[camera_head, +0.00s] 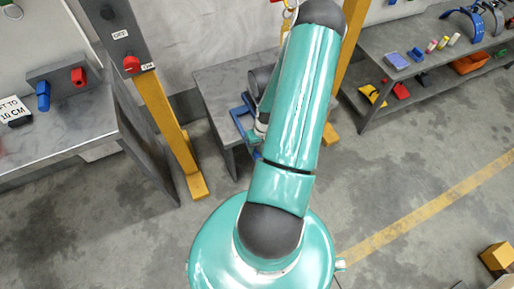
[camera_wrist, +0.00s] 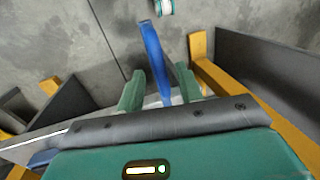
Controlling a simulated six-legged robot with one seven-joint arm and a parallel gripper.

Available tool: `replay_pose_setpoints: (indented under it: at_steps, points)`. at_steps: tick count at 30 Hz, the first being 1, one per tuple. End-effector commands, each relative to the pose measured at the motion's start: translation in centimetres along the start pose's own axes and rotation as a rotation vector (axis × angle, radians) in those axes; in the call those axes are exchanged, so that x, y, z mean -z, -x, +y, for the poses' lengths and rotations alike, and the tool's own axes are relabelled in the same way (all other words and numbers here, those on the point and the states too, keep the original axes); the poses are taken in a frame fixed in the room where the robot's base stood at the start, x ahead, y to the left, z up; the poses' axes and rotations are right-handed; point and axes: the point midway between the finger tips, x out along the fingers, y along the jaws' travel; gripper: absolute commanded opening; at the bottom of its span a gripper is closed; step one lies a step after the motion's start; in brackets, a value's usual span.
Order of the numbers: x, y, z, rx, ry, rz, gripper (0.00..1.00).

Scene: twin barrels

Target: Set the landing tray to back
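A blue frame-like thing (camera_head: 239,117), which looks like the landing tray, is at the small grey table behind my arm in the head view. My arm hides much of it. In the wrist view a long blue bar, likely part of the same tray (camera_wrist: 154,48), runs between the two green fingers of my gripper (camera_wrist: 157,76). The fingers stand apart, with a gap visible on the left side of the bar. I cannot tell whether the right finger touches it. My gripper is mostly hidden by my arm in the head view.
Yellow posts (camera_head: 168,125) stand on both sides of the small grey table (camera_head: 212,85). A grey workbench (camera_head: 62,145) with red and blue parts is on the left. A shelf bench (camera_head: 420,62) with tools is at right. The floor (camera_head: 400,175) at right is mostly clear.

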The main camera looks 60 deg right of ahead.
Motion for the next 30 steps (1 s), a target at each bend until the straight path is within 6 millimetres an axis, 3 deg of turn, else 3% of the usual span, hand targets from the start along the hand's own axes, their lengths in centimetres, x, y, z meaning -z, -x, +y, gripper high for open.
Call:
replay_pose_setpoints:
  at_steps: [11,16,25,30]
  points:
    - [0.0,-0.7,0.0,-0.001,0.000,0.000,0.34]
    - [0.0,-0.7,0.0,-0.001,0.000,0.000,0.01]
    - [0.3,-0.6,0.0,-0.001,0.000,0.000,0.00]
    - [1.9,-0.7,0.0,-0.001,0.002,0.002,0.00]
